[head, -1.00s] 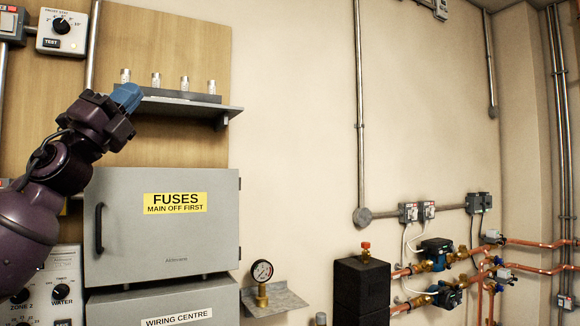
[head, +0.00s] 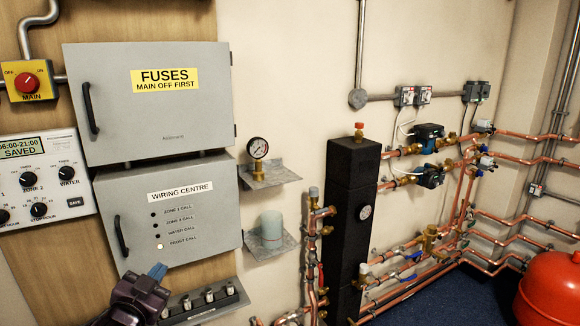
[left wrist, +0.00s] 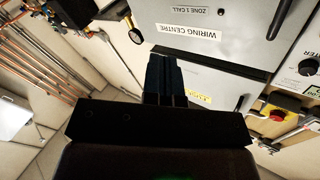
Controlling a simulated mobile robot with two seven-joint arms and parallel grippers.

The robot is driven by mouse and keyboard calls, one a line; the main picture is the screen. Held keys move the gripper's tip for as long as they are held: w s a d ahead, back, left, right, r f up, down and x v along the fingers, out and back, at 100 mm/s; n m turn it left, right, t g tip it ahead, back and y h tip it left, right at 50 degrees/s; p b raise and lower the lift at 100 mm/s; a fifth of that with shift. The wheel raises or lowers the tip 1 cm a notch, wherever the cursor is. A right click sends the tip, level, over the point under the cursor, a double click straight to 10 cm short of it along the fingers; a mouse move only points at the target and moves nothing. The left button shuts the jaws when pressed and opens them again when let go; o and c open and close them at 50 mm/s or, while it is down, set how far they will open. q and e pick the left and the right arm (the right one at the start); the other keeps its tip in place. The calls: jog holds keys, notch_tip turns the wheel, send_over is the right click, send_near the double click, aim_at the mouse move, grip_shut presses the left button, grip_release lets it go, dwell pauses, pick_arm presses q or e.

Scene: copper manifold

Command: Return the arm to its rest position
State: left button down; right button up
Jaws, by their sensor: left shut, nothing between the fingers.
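My left gripper (head: 157,271) shows at the bottom left of the head view, its blue fingers together and empty. It is in front of the lower part of the grey wiring centre box (head: 222,224), and I cannot tell whether there is a gap between them. In the left wrist view the shut fingers (left wrist: 162,70) point towards the wiring centre and fuse boxes. Most of my left arm is below the head view's edge. My right gripper is not in view.
A fuse box (head: 185,115) hangs above the wiring centre. A rail with several small cylinders (head: 208,297) is just right of the gripper. Shelves hold a gauge (head: 257,149) and a pale cylinder (head: 271,228). A black column (head: 349,210) and copper pipes stand further right.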

pick_arm(q)
jog(key=s+f+n+g+y, duration=0.2)
jog(key=s+f+n+g, duration=0.3)
jog(key=s+f, duration=2)
jog(key=shift+s+d+f+n+g, duration=0.25)
jog(key=shift+s+f+n+g, duration=0.05)
jog(key=shift+s+g, duration=0.45)
